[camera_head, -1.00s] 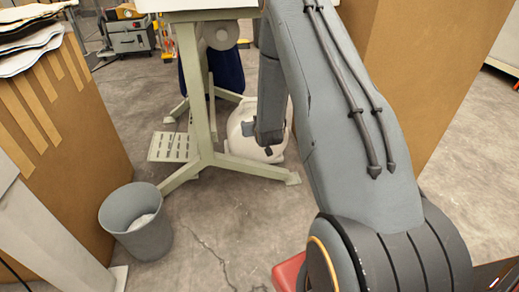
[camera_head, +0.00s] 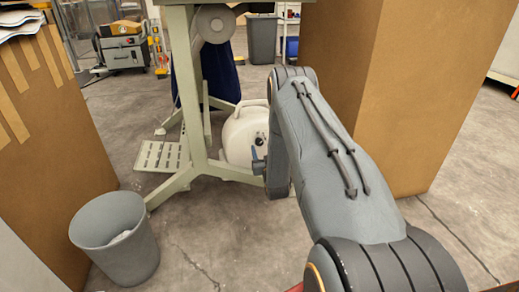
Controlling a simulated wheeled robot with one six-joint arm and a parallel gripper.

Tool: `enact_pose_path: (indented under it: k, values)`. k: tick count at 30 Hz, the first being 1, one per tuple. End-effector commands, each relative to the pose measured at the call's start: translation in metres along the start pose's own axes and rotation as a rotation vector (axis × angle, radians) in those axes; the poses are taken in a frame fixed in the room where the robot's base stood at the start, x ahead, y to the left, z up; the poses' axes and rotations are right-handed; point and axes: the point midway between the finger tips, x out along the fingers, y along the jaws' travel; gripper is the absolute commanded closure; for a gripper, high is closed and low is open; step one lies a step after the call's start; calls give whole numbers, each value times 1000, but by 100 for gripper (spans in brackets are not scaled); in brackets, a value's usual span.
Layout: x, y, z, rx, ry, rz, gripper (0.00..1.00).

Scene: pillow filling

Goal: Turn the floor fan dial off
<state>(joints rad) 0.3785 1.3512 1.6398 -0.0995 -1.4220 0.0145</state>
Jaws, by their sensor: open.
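The floor fan (camera_head: 238,139) is a white rounded body with a handle on top. It stands on the floor beside the green-grey leg of a machine stand. A small dark round part on its right side, which looks like the dial (camera_head: 261,138), is visible. My gripper (camera_head: 258,161) is at the fan's lower right, just below the dial in the picture. Only a small part of the gripper shows beside my forearm. It is open with nothing seen between its fingers. I cannot tell whether it touches the fan.
The machine stand (camera_head: 190,95) rises close to the left of the fan, with a slotted foot pedal (camera_head: 161,156) at its base. A grey waste bin (camera_head: 117,245) stands at front left. Large cardboard boxes (camera_head: 395,90) stand at right. Open floor lies in front of the fan.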

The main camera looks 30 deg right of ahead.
Motion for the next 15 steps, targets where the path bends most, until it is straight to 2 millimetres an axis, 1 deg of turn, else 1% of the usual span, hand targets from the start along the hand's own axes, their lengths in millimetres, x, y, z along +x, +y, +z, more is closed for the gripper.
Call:
enact_pose_path:
  k: [1, 6, 10, 15]
  values:
    - [10, 0, 2, 0, 3, 0, 51]
    - [30, 0, 1, 0, 2, 0, 51]
    - [38, 0, 1, 0, 0, 0, 51]
    - [39, 0, 0, 0, -1, 0, 51]
